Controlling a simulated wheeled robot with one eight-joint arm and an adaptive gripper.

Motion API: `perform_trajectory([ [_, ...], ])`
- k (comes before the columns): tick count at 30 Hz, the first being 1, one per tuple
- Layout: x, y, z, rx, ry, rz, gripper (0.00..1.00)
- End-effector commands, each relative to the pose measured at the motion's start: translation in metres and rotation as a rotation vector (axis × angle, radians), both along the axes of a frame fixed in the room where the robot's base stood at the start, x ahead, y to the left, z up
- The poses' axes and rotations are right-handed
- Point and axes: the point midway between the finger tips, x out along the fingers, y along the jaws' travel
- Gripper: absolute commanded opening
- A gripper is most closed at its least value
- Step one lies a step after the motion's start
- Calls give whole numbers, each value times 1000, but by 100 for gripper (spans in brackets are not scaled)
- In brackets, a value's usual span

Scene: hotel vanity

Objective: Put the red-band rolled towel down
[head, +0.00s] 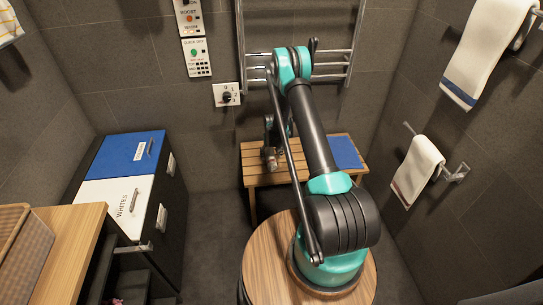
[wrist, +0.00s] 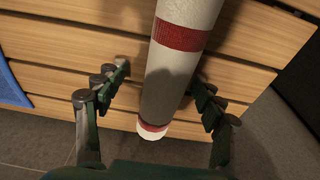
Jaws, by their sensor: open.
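The rolled towel (wrist: 168,75) is whitish with a red band near the top of the wrist view and a thinner red stripe near its lower end. It lies across the slats of the wooden bench (wrist: 75,45), its lower end near the bench edge. My gripper (wrist: 163,82) is open, with one finger on each side of the towel and a visible gap on each side. In the head view my gripper (head: 270,157) is low over the left part of the bench (head: 255,180); I cannot make out the towel there.
A blue mat (head: 345,152) lies on the bench's right part. Blue-lidded and white-lidded bins (head: 135,155) stand at left, beside a wooden counter (head: 65,255). A heated rail (head: 335,70) is behind the bench. Towels (head: 418,170) hang on the right wall.

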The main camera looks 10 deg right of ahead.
Motion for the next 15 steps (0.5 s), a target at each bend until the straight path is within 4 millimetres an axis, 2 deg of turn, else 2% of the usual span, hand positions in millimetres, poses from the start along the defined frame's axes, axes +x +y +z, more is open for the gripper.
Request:
perform_trajectory([
  [5,0,0,5,0,0,0,69],
  [8,-2,0,15,0,0,0,69],
  [15,-8,0,57,0,0,0,69],
])
